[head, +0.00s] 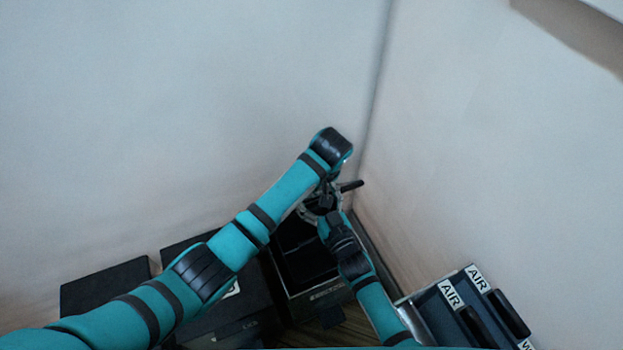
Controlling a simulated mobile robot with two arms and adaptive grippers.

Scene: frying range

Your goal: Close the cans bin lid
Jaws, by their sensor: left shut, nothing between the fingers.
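A dark bin (318,294) stands in the corner below my arms, with a pale label on its front too small to read. Its top looks dark and open, but my arms cover part of it. I cannot tell its lid apart from the dark parts behind the grippers. My left arm reaches over from the left and bends down at the wrist. My left gripper (326,203) is shut and empty, above the far end of this bin. My right arm comes up from the lower right and its hand is close to the left one; its fingers are not clear.
Two black-topped bins stand to the left, one at the far left (104,285) and one partly behind my left arm (190,248). Dark units labelled AIR (450,293) stand at the lower right. Pale walls meet just behind the grippers, leaving little room there.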

